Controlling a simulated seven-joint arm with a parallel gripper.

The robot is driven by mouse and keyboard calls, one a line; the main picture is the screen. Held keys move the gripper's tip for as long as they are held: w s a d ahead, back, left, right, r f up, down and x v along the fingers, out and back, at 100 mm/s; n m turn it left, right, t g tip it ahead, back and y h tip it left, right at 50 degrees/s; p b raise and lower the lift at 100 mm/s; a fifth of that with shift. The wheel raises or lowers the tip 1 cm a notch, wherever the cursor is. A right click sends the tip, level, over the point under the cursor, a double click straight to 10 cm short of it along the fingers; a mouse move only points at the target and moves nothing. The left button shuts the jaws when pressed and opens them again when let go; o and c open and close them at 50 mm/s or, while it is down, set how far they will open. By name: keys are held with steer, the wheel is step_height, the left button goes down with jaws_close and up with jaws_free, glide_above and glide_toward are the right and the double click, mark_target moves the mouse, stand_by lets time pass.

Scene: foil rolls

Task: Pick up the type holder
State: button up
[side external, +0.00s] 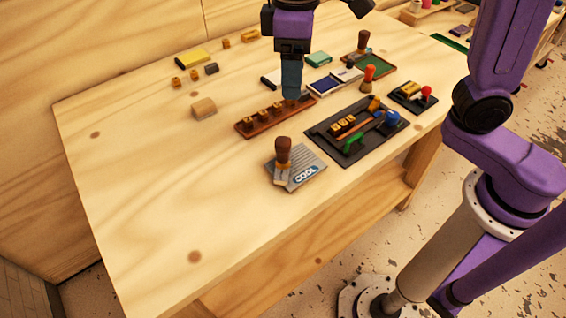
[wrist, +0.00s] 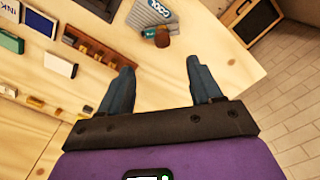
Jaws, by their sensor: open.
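A long reddish-brown wooden rack (side external: 258,127) holding several small wooden type blocks lies on the table; it looks like the type holder. In the wrist view the rack (wrist: 98,46) is at upper left, beyond the left finger. My gripper (side external: 291,93) points down above the rack's right end in the side view and hides part of it. In the wrist view my gripper (wrist: 161,88) has its fingers wide apart, with only bare table between them. I cannot tell the exact height of the fingertips over the rack.
A black tray (side external: 318,132) with type blocks and tools lies right of the rack. A grey "COOL" plate (side external: 310,168) with a wooden-handled stamp (side external: 283,152) is in front. The table's front left is clear.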

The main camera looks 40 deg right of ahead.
steer(key=a, duration=0.1)
glide_above(283, 141)
step_height(283, 141, down, 11)
steer(key=shift+d+f, duration=0.1)
steer(key=shift+d, duration=0.05)
steer(key=shift+f, duration=2.9)
jaws_close()
